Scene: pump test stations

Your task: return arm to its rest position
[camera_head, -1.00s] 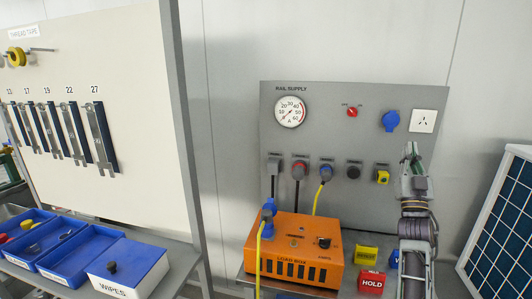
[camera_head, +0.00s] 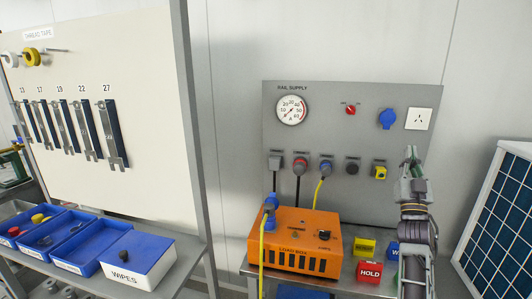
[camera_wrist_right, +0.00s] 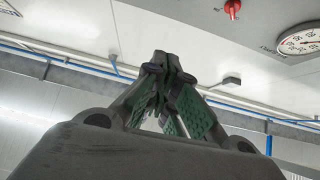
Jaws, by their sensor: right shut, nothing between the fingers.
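My right gripper (camera_head: 410,153) points up in front of the right part of the grey rail supply panel (camera_head: 330,215). In the right wrist view its green-padded fingers (camera_wrist_right: 165,62) meet at the tips, shut with nothing between them. The right arm rises from the bottom edge and covers part of a blue block (camera_head: 393,251). My left gripper is not in view.
An orange load box (camera_head: 292,229) with a yellow cable stands on the bench beside a red HOLD block (camera_head: 369,271) and a yellow block (camera_head: 365,247). A solar panel (camera_head: 505,215) leans at the right. Blue bins (camera_head: 85,245) and a wipes box (camera_head: 137,262) stand left.

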